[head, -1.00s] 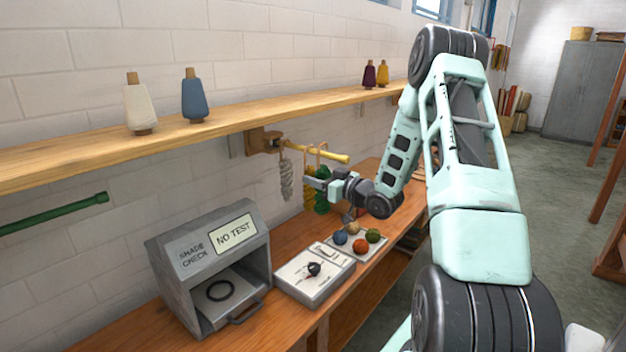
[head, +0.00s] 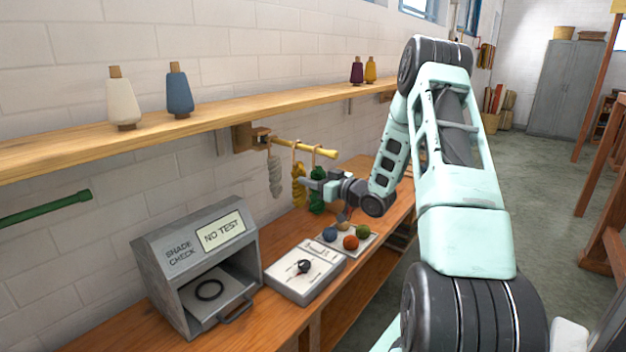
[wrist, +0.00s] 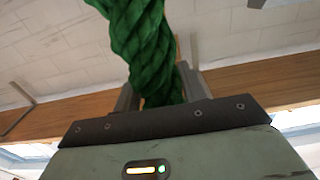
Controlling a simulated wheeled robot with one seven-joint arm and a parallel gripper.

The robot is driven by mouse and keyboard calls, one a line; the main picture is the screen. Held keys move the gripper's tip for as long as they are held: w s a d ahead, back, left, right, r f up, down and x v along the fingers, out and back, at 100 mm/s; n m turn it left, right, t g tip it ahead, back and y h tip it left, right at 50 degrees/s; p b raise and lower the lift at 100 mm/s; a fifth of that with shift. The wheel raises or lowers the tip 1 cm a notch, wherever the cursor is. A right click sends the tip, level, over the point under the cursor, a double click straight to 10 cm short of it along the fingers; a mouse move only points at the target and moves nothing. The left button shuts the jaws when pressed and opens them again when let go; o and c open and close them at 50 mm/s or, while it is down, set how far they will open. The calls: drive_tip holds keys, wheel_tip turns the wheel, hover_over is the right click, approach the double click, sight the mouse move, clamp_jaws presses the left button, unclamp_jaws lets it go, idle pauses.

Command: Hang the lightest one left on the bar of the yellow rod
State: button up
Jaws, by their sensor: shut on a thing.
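The yellow rod (head: 312,148) sticks out below the shelf from a wooden bracket. A pale grey skein (head: 275,178) hangs on it nearest the bracket, and a yellow skein (head: 298,186) hangs beside it. A dark green skein (head: 317,200) is at the rod's outer part, with a thin loop reaching up to the rod. My gripper (head: 312,184) is shut on the green skein. In the wrist view the green skein (wrist: 140,40) runs between the fingers; its top is out of frame there.
A tray (head: 330,246) holds several coloured balls. Cones, including a blue one (head: 180,92), stand on the shelf (head: 60,150). A green rod (head: 45,208) is at left.

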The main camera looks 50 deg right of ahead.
drive_tip(key=o, duration=1.1)
drive_tip(key=shift+c, duration=0.2)
drive_tip(key=s+d+b, duration=0.1)
drive_tip(key=s+b, duration=0.3)
drive_tip(key=s, duration=1.3)
drive_tip(key=shift+s+d+b, duration=0.2)
drive_tip(key=shift+b, duration=0.2)
